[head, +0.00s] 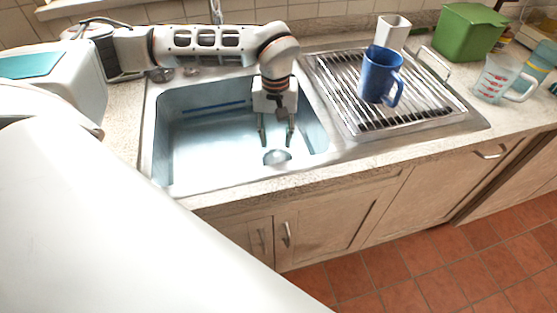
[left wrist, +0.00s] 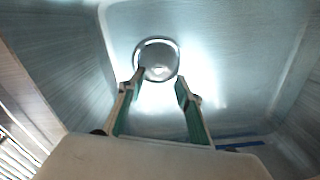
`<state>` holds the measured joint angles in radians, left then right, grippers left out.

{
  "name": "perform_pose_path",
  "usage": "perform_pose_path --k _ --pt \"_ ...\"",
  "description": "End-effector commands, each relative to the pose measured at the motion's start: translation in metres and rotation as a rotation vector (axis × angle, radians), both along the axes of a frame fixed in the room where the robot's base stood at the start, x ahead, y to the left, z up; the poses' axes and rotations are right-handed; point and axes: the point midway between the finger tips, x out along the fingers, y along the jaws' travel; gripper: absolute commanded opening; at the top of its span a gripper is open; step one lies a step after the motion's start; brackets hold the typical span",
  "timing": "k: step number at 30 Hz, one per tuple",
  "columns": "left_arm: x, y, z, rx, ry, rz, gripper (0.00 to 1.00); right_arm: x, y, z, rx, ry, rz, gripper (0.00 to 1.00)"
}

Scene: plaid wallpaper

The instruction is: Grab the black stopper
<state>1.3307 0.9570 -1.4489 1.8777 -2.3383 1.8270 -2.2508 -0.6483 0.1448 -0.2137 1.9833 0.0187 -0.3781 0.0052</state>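A round grey drain piece with a shiny rim (head: 277,157) sits at the sink floor below my left gripper; it also shows in the left wrist view (left wrist: 157,60). I cannot tell whether it is the black stopper, as it looks grey and metallic; no clearly black stopper shows elsewhere. My left gripper (head: 276,140) points down inside the sink, its two green-lined fingers spread and empty. In the left wrist view the fingertips (left wrist: 161,82) stand apart, near the lower edge of the round piece. Contact cannot be made out. My right gripper is not in view.
The sink basin walls (head: 180,150) surround my left gripper. A green box (head: 465,32) and a measuring cup (head: 493,78) stand further right.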

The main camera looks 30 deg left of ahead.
Motion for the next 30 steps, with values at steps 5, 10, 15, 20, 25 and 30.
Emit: perform_pose_path --k 5,10,15,20,25,30 --pt "0.000 -0.001 -0.019 0.000 0.001 0.000 0.35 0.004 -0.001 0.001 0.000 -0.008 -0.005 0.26" --pt "0.000 -0.005 -0.044 0.000 0.004 -0.001 0.35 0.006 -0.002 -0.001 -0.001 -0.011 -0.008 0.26" --pt "0.001 -0.005 -0.062 0.001 0.001 0.000 0.35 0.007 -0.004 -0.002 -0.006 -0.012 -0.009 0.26" --pt "0.001 -0.004 -0.064 0.001 -0.002 0.000 0.35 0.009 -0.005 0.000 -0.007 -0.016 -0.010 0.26" --pt "0.001 -0.004 -0.064 0.001 -0.002 0.000 0.24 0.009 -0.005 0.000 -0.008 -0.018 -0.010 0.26" --pt "0.001 -0.005 -0.064 0.001 -0.001 0.000 0.00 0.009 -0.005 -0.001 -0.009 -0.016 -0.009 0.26"
